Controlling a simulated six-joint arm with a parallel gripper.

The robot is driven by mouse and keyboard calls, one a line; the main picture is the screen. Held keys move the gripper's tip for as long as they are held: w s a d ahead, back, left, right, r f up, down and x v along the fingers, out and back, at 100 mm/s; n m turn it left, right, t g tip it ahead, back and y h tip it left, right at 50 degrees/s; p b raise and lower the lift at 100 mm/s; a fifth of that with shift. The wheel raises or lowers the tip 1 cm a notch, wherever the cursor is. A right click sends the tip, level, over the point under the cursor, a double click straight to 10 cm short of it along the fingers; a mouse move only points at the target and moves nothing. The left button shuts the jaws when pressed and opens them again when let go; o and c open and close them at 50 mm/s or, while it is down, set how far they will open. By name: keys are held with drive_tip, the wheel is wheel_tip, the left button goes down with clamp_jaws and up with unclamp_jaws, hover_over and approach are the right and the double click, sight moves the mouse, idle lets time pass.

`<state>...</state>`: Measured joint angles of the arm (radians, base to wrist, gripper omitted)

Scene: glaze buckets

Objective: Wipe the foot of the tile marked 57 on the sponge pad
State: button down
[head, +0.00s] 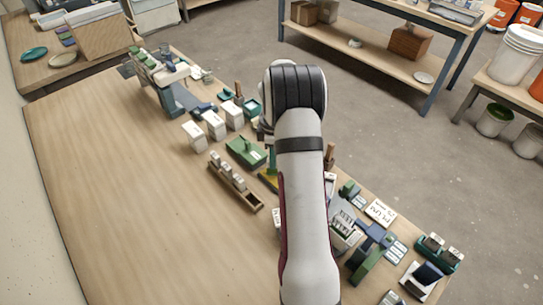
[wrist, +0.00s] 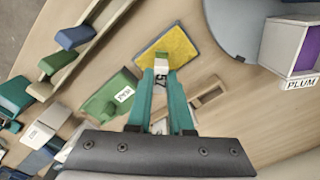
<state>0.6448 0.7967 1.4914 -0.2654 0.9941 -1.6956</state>
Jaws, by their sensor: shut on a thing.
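My gripper (wrist: 161,75) has teal fingers and is shut on a small pale tile (wrist: 161,62) between its tips. I cannot read a mark on the tile. The yellow sponge pad (wrist: 178,44) with a dark blue-grey edge lies just past the fingertips in the wrist view. The tile overlaps the pad's near part in that view; whether it touches the pad or hangs above it I cannot tell. In the head view my arm hides most of the gripper and the tile, and only a sliver of the sponge pad (head: 266,181) shows.
A wooden rack (head: 246,199) with several small pale tiles stands left of the pad in the head view. A green block with a white label (head: 246,151) is close behind it. White boxes (head: 213,124) stand further back. A PLUM label (wrist: 300,85) shows at right. The table's left side is clear.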

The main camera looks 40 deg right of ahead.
drive_tip(key=shift+s, duration=1.45)
drive_tip(key=shift+w, duration=1.8)
drive_tip(key=shift+s, duration=1.8)
drive_tip(key=shift+w, duration=1.8)
drive_tip(key=shift+r, duration=3.05)
drive_tip(key=shift+a, duration=0.15)
